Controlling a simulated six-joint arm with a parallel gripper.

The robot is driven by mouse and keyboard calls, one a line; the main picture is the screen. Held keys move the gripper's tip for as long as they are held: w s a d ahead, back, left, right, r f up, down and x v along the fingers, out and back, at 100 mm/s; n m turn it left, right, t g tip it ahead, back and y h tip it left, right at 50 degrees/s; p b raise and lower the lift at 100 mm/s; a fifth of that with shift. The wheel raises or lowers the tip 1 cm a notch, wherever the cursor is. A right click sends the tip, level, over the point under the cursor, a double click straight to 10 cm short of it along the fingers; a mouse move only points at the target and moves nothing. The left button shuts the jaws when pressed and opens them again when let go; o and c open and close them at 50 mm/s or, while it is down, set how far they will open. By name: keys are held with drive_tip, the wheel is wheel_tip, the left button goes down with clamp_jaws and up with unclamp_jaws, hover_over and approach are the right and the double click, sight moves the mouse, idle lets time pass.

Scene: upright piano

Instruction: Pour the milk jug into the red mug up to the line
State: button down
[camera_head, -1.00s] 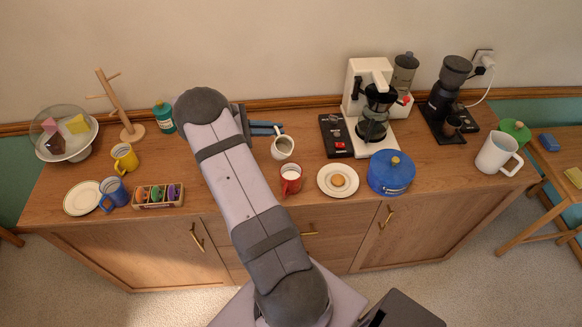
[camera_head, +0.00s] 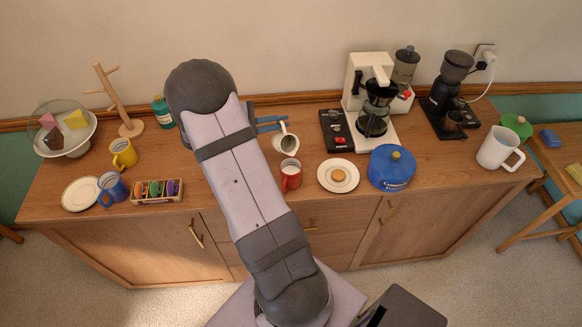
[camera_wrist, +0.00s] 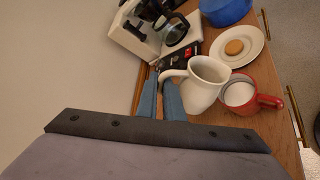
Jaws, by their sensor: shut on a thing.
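The white milk jug (camera_head: 286,143) is held by its handle in my gripper (camera_head: 268,124), whose blue fingers reach in from the left. In the wrist view the jug (camera_wrist: 205,84) sits just beyond the fingers (camera_wrist: 161,101), tilted toward the red mug (camera_wrist: 252,98). The red mug (camera_head: 290,177) stands upright on the cabinet top, just in front of and below the jug. White shows inside the mug. I cannot make out the line or a stream of milk.
A white plate with a biscuit (camera_head: 324,184) is right of the mug, then a blue pot (camera_head: 390,170). The coffee machine (camera_head: 357,77) and a black switch box (camera_head: 333,128) stand behind. A spice rack (camera_head: 145,199) and blue mug (camera_head: 111,187) are at left.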

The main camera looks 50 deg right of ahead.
sight(282, 123)
drive_tip(key=shift+s+a+r+m+t+h+b, duration=0.3)
drive_tip(key=shift+s+r+m+t+b, duration=0.1)
drive_tip(key=shift+s+r+m+b, duration=0.2)
drive_tip(key=shift+s+a+r+m+t+h+b, duration=0.2)
drive_tip(key=shift+s+r+m+t+h+b, duration=0.1)
drive_tip(key=shift+s+r+m+t+b, duration=0.25)
idle(4.5)
drive_tip(key=shift+s+a+r+m+h+b, duration=0.15)
drive_tip(key=shift+m+b, duration=0.25)
drive_tip(key=shift+b, duration=0.75)
drive_tip(key=shift+s+r+m+h+b, duration=0.15)
drive_tip(key=shift+r+m+b, duration=0.15)
drive_tip(key=shift+b, duration=0.8)
